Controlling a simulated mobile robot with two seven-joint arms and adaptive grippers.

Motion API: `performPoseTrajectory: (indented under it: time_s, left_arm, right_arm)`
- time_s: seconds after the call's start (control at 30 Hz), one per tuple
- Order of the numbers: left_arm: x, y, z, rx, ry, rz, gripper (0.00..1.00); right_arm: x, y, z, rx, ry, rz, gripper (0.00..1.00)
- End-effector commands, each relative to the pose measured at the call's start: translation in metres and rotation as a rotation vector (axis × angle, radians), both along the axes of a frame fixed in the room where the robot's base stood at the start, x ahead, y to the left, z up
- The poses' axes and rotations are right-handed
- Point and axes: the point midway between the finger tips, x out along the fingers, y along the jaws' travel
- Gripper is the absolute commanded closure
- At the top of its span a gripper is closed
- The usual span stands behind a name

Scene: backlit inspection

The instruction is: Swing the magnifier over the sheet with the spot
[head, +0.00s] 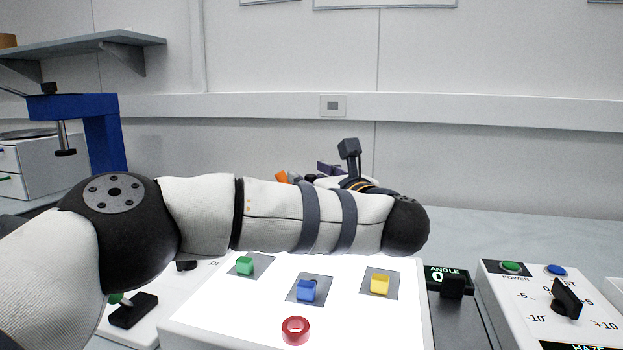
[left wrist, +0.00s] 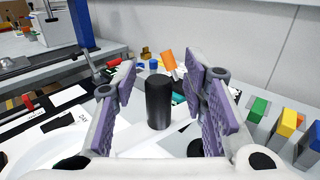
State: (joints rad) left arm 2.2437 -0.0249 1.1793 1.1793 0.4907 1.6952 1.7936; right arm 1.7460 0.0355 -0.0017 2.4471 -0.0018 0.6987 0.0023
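My left gripper (left wrist: 160,72) is open in the left wrist view, with purple pads on both sides. A black upright cylinder (left wrist: 158,103) stands between and below the fingers, with a gap on each side. A white rounded shape (left wrist: 48,150) at lower left may be part of the magnifier; I cannot tell. My right gripper is not in view.
A lit white panel (head: 230,320) carries green (head: 244,265), blue (head: 307,290) and yellow (head: 380,283) blocks on grey squares, and a red ring (head: 295,330). A control box (head: 535,320) stands at right. A blue clamp frame (head: 103,135) stands at left. An orange piece (left wrist: 168,61) is beyond the gripper.

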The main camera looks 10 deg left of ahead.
Motion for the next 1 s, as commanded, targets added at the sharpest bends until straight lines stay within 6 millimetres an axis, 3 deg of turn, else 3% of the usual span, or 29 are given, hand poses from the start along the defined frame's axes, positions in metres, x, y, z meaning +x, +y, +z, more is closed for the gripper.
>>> performPoseTrajectory:
  time_s: [0.27,0.7,1.0]
  left_arm:
    - [-0.003,-0.003,-0.001,0.0,0.002,0.0,0.6]
    - [-0.087,-0.062,0.001,0.002,-0.001,-0.004,0.6]
    - [-0.099,-0.069,-0.001,-0.001,0.001,0.001,0.6]
  right_arm:
    - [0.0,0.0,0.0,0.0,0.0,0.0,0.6]
    - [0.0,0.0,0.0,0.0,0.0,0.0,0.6]
    - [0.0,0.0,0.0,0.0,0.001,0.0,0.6]
